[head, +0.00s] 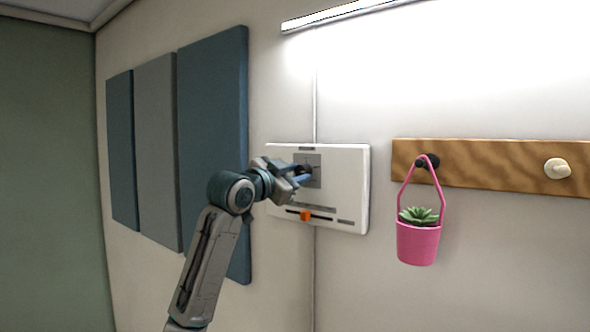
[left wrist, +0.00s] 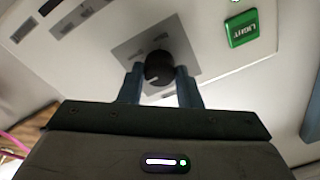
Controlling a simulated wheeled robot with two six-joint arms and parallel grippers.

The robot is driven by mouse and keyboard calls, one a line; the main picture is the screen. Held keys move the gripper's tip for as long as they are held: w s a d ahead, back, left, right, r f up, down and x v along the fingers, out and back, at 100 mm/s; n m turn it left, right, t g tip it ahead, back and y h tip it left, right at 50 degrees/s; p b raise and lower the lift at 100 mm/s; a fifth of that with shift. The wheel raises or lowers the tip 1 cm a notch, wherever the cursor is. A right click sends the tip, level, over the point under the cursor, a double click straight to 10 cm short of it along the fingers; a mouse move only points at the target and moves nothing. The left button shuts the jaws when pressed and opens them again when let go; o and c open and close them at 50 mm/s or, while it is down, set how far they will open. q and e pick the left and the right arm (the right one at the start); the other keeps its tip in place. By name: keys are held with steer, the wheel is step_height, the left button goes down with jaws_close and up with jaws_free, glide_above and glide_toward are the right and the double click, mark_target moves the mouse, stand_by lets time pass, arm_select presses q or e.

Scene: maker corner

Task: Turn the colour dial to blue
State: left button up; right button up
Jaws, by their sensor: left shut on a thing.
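The colour dial is a dark round knob (left wrist: 159,67) on a grey square plate (left wrist: 186,48), which is set in a white wall panel (head: 351,190). My left gripper (head: 305,176) reaches the plate from the left in the head view. In the left wrist view its two blue fingers (left wrist: 160,86) stand on either side of the knob and are shut on it. Small labels on the plate are too blurred to read. In the head view the knob is mostly hidden by the gripper. My right gripper is in neither view.
A green button marked LIGHT (left wrist: 242,29) is on the panel. An orange slider knob (head: 306,216) sits low on it. To the right, a pink pot with a plant (head: 418,243) hangs from a wooden peg rail (head: 490,168). Wall boards (head: 213,150) are at left.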

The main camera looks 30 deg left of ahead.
arm_select(q)
steer(key=shift+r+m, duration=0.15)
steer(key=shift+m, duration=0.95)
steer(key=m, duration=0.3)
steer(key=shift+a+h, duration=0.1)
steer(key=shift+h, duration=0.2)
steer(key=m, duration=0.3)
steer(key=shift+m+h, duration=0.3)
steer(key=shift+m, duration=0.1)
steer(key=m, duration=0.3)
steer(key=shift+m+g, duration=0.3)
steer(key=shift+m, duration=0.1)
steer(key=m, duration=0.3)
steer(key=shift+m, duration=0.4)
steer(key=m, duration=0.2)
steer(key=shift+m+g, duration=0.3)
steer(key=m, duration=0.3)
steer(key=shift+m, duration=1.3)
steer(key=shift+g, duration=0.3)
